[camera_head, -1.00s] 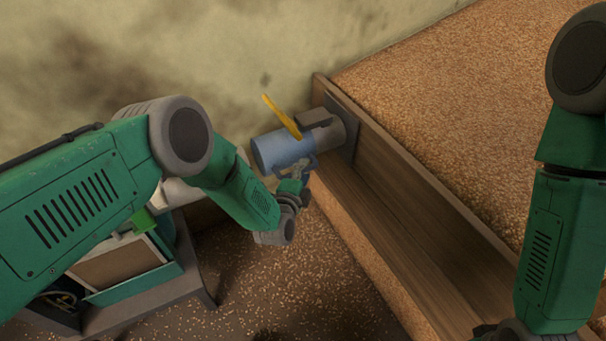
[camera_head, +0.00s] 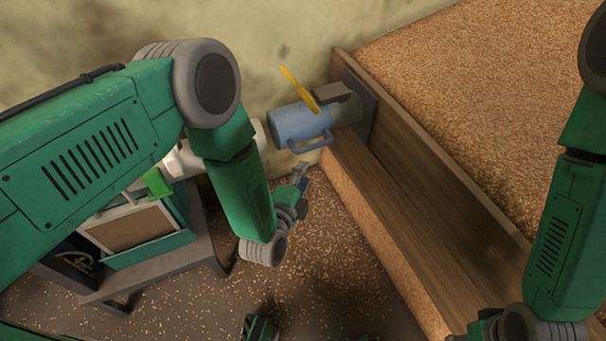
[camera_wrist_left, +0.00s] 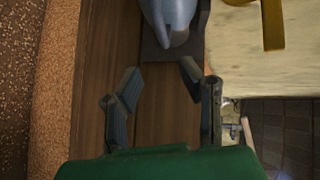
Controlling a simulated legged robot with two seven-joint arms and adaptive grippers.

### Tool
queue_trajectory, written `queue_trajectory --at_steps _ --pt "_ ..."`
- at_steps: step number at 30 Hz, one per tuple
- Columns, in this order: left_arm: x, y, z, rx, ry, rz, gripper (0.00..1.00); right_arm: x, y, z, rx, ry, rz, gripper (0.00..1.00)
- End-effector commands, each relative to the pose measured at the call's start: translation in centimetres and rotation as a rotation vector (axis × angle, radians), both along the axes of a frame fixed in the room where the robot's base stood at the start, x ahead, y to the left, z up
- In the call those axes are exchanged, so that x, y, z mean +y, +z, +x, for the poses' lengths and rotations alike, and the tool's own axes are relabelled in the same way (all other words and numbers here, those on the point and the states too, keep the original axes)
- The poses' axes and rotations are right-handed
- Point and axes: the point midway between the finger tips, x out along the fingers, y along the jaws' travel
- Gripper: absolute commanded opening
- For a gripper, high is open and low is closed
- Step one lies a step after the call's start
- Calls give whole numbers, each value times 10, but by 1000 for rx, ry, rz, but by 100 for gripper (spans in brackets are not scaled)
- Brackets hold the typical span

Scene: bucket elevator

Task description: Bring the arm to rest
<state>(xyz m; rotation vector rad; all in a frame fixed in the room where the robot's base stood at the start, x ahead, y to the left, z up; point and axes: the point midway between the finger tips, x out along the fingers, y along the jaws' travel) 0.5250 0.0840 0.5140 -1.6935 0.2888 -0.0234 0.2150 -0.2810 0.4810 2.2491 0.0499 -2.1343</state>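My left gripper (camera_head: 301,173) hangs over the grain-strewn floor, below and apart from a blue cylinder (camera_head: 298,125) with a loop handle. In the left wrist view its two fingers (camera_wrist_left: 160,72) are spread with nothing between them, over brown wooden boards; the blue cylinder (camera_wrist_left: 170,18) shows beyond the fingertips.
The cylinder joins a grey fitting (camera_head: 346,109) on a wooden trough (camera_head: 400,215), with a yellow lever (camera_head: 300,88) above. Grain (camera_head: 490,100) lies beyond the trough. A cabinet on a grey stand (camera_head: 150,270) is at left. Open floor lies between stand and trough.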

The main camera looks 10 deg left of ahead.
Motion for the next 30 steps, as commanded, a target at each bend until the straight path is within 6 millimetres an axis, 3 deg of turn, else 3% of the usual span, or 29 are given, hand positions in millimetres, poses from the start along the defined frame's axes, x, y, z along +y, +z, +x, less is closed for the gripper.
queue_trajectory --at_steps 12,17,20,23,27,30 --pt "1 0 0 9 0 -4 34 0 0 2 2 0 0 40" --pt "21 -1 -18 176 16 -109 34 0 17 1 3 0 0 40" --pt "50 -3 -49 409 85 -255 34 0 36 1 3 0 0 40" --pt "89 1 -97 678 245 -425 34 0 57 2 3 0 0 40" --pt "141 21 -179 993 589 -640 34 0 83 2 2 0 0 40" --pt "168 42 -234 1134 848 -750 34 0 97 2 3 0 0 40"
